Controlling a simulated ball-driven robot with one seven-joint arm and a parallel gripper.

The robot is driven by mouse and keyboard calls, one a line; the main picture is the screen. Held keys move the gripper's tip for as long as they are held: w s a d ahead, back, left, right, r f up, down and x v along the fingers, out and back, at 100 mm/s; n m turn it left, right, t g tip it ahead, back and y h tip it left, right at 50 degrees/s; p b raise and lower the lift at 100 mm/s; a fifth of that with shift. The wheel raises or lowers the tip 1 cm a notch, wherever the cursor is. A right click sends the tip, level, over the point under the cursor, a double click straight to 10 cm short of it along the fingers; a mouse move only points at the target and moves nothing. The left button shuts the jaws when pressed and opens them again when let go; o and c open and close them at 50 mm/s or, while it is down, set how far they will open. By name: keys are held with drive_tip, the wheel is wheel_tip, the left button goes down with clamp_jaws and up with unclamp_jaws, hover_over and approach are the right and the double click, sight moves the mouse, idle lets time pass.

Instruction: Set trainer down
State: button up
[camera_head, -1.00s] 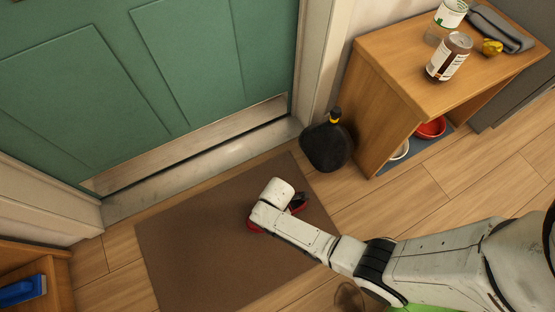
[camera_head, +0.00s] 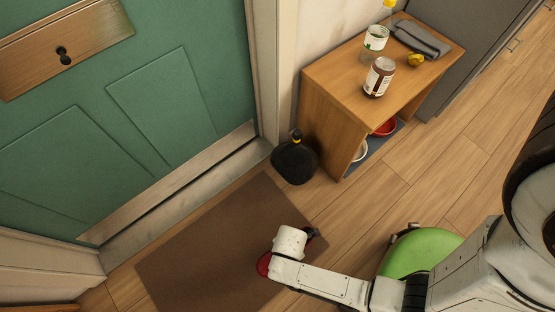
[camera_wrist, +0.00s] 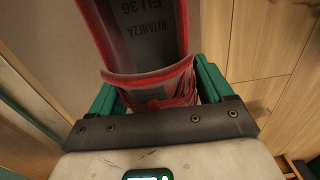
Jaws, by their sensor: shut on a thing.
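The trainer (camera_wrist: 150,85) is red with a dark grey inside that carries lettering and "EU 36". In the wrist view it sits between the teal fingers of my gripper (camera_wrist: 158,92), which is shut on it. In the head view a red part of the trainer (camera_head: 264,264) shows beside the white end of my arm, over the right part of the brown doormat (camera_head: 205,245). My arm hides most of the trainer and the fingers there. I cannot tell whether the trainer touches the mat.
A green door (camera_head: 130,110) stands behind the mat. A dark rounded object (camera_head: 294,163) stands by the door frame. A wooden bench (camera_head: 335,95) holds a jar (camera_head: 379,77), a glass and a grey cloth; bowls sit underneath. The mat's left part is clear.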

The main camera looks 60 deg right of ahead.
drive_tip(key=shift+s+a+r, duration=0.1)
drive_tip(key=shift+s+r, duration=0.1)
drive_tip(key=shift+s, duration=0.1)
